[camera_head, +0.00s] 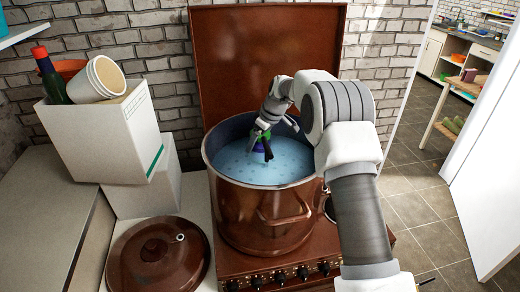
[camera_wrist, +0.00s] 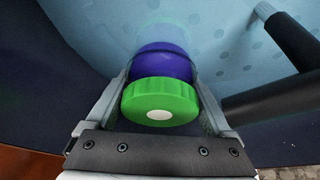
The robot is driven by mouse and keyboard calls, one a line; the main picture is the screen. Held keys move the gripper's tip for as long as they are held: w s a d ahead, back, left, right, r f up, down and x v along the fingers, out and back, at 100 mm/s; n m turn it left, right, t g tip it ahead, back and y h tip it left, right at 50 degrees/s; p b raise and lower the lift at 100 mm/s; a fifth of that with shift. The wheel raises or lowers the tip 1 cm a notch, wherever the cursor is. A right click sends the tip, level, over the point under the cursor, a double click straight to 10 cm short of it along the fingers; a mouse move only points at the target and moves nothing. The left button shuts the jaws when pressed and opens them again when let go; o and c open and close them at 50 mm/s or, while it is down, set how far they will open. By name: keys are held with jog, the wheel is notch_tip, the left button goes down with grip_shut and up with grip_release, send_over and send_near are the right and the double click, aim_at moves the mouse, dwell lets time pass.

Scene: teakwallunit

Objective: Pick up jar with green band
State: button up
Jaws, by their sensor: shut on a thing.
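The jar (camera_wrist: 163,64) shows in the wrist view with a bright green ribbed lid or band (camera_wrist: 160,101) with a pale dot at its centre, a dark blue part behind it, and a paler see-through part beyond. My gripper (camera_wrist: 165,80) is shut on the jar, one finger on each side of the blue and green parts. In the head view my gripper (camera_head: 262,138) is inside the mouth of the large brown pot (camera_head: 262,228), and only a little blue and green of the jar shows. The jar is over or partly in the pot's light blue contents (camera_head: 240,172).
A black handle-like bar (camera_wrist: 275,95) lies close to the right of my gripper. The pot stands on a brown stove (camera_head: 270,270) with a raised lid (camera_head: 262,60) behind. A brown pot lid (camera_head: 158,255) and white boxes (camera_head: 105,135) are at left.

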grip_shut()
jog(key=shift+r, duration=0.15)
notch_tip(320, 180, up, 18)
dwell(0.4)
notch_tip(320, 180, up, 12)
jog(key=p, duration=0.7)
dwell(0.9)
